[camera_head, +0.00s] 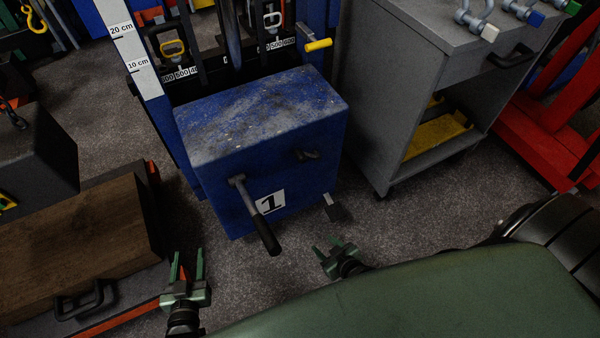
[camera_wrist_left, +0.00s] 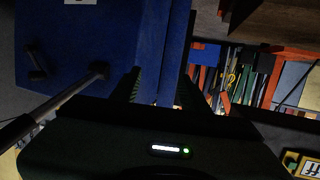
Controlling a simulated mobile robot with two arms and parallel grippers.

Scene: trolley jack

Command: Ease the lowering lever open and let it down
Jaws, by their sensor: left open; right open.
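The blue jack housing (camera_head: 215,192) with a "1" label stands upright in the middle of the head view. A lever with a grey shaft and black grip (camera_head: 265,236) is on its front face, slanting down to the right. A small dark handle (camera_head: 308,155) sits higher on that face. My left gripper (camera_head: 187,253) is open and empty, left of and apart from the lever. In the left wrist view the lever (camera_wrist_left: 62,98) runs left of my left fingers (camera_wrist_left: 160,85). My right gripper (camera_head: 327,248) is open and empty, right of the lever grip.
A pedal (camera_head: 337,207) sticks out low at the housing's right. A yellow-handled crank (camera_head: 318,45) is behind it. A grey trolley (camera_head: 405,90) stands right, and a wooden block (camera_head: 80,235) lies left. A green rounded surface (camera_head: 420,290) fills the front right. Some floor is clear before the housing.

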